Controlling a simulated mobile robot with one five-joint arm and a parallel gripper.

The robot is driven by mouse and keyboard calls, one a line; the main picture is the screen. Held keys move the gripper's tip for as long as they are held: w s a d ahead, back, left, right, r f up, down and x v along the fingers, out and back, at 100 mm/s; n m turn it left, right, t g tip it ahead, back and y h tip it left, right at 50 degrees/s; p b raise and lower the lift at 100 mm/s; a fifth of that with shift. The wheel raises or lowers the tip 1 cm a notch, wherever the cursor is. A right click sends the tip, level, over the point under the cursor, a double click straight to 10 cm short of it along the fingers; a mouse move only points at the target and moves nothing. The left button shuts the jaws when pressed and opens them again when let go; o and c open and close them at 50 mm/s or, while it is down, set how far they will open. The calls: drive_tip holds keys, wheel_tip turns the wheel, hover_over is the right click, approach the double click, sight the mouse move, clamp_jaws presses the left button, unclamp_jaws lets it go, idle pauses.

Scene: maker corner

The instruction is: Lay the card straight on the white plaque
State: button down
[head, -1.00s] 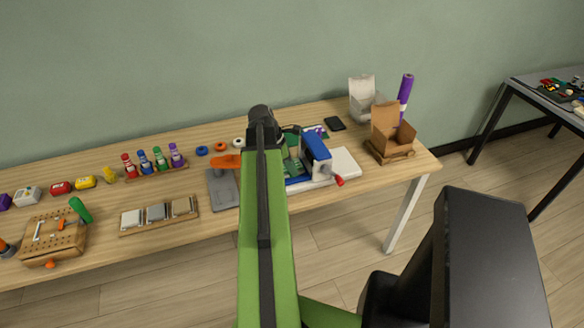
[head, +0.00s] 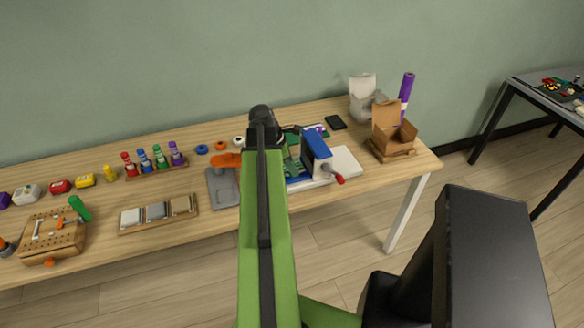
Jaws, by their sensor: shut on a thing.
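The dark end of my arm, with my gripper (head: 263,122), is over the back middle of the table. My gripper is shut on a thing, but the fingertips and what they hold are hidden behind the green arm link. I cannot make out the card for sure. A white flat plaque-like slab (head: 346,161) lies on the table right of the arm, beside a blue block with a red-tipped handle (head: 317,150). A green board-like piece (head: 292,139) shows between the arm and the blue block.
An orange-handled tool on a grey base (head: 223,185) stands left of the arm. An open cardboard box (head: 392,132), a white box (head: 362,95), a purple roll (head: 405,88) and a black flat item (head: 335,122) are at the right. Several bottles (head: 152,160) and a tray (head: 158,214) stand left.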

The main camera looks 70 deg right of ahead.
drive_tip(key=shift+f, duration=0.1)
drive_tip(key=c, duration=1.2)
unclamp_jaws()
drive_tip(key=shift+c, duration=0.2)
drive_tip(key=p+v, duration=1.6)
drive_tip(key=v, duration=0.1)
drive_tip(key=shift+a, duration=0.1)
